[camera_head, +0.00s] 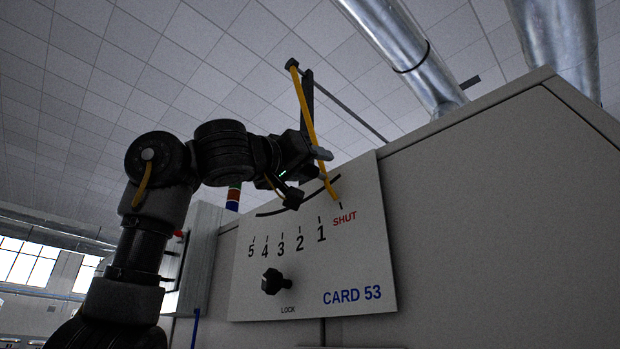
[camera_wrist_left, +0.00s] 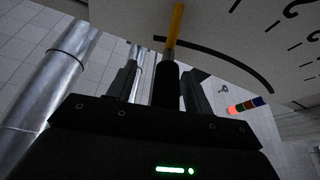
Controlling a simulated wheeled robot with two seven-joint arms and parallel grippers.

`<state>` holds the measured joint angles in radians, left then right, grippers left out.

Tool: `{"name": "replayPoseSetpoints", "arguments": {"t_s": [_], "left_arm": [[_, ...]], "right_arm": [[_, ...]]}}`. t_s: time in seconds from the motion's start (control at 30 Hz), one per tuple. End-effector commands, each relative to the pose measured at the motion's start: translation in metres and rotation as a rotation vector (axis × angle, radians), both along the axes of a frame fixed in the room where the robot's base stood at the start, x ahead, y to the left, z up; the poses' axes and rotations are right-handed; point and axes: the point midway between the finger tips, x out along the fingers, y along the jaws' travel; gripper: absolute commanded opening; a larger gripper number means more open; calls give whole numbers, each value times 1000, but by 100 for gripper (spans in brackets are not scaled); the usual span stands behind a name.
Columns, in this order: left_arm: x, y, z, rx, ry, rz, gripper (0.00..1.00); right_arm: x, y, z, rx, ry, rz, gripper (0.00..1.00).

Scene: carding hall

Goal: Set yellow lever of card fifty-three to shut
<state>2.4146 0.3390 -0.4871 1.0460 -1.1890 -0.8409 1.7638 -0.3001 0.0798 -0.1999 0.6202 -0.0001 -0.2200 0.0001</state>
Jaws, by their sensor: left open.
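The yellow lever (camera_head: 302,100) of card fifty-three slants up from the white panel (camera_head: 370,245) to a dark knob (camera_head: 291,64). Its lower end is close to the tick beside the red SHUT mark (camera_head: 345,219), right of number 1. My left gripper (camera_head: 307,177) is open at the lever, in front of the panel. In the left wrist view the yellow lever (camera_wrist_left: 175,25) runs toward my open left gripper (camera_wrist_left: 161,82), with a dark piece between the fingers. Whether either finger touches the lever I cannot tell. My right gripper is out of view.
A black lock knob (camera_head: 273,282) sits low on the panel, above the word LOCK. The grey machine housing (camera_head: 490,210) fills the right side. Shiny ducts (camera_head: 405,55) hang above. A red, green and blue signal light (camera_head: 233,196) stands behind my arm.

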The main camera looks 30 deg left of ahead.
Motion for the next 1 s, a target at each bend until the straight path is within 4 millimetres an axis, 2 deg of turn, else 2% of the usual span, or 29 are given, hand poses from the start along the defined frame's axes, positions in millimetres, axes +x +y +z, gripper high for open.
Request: {"name": "replayPoseSetpoints", "arguments": {"t_s": [0.17, 0.4, 0.6, 0.8, 1.0], "left_arm": [[-10, 2, -7, -1, -3, -1, 51], [-51, 11, -29, -1, -3, -1, 51], [-83, 18, -39, -1, -2, -1, 51], [-97, 21, -41, -1, -1, -1, 51], [-98, 22, -41, 0, 0, 0, 51]], "right_arm": [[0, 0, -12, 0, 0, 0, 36], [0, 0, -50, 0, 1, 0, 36], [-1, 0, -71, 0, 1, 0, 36], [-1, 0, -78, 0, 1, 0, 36], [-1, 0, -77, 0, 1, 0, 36]]}}
